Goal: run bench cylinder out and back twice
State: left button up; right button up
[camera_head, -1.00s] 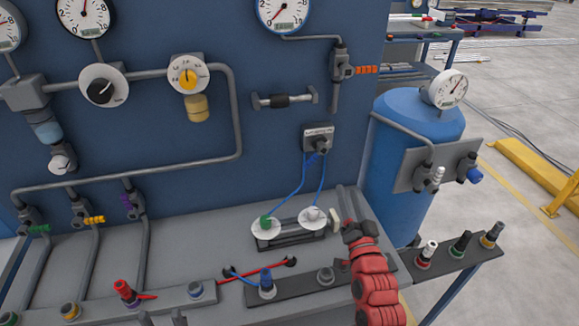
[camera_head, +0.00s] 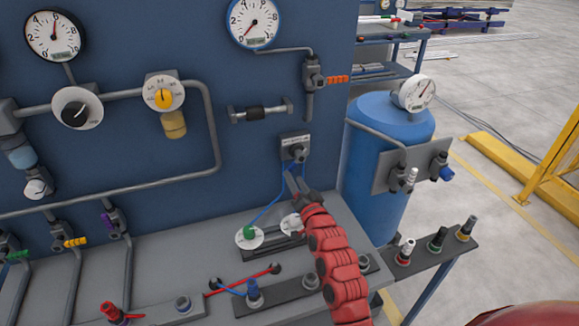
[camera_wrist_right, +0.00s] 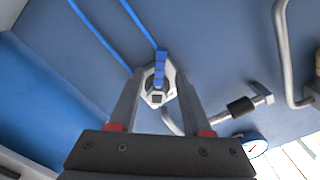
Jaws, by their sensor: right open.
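The bench cylinder (camera_head: 288,246) lies on the grey bench top, a dark body under two white round dials with a green and a white fitting. My right forearm hides part of it. A dark valve (camera_head: 294,147) with a label sits on the blue panel above it, with blue hoses running down. In the right wrist view the valve (camera_wrist_right: 157,95) shows a blue lever (camera_wrist_right: 160,66). My right gripper (camera_head: 298,178) is open just below the valve; its fingers lie either side of the lever in the wrist view. I cannot tell whether they touch it. My left gripper is out of view.
A blue tank (camera_head: 376,190) with a gauge stands right of the panel. A rail (camera_head: 430,254) with several fittings juts out at the right. Gauges, knobs and grey pipes cover the panel. A red hose (camera_head: 240,280) and fittings occupy the bench front.

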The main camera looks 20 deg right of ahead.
aim_at(290, 170)
jog(key=shift+w+a+p, duration=0.1)
jog(key=shift+w+p, duration=0.3)
jog(key=shift+w, duration=2.25)
grip_shut()
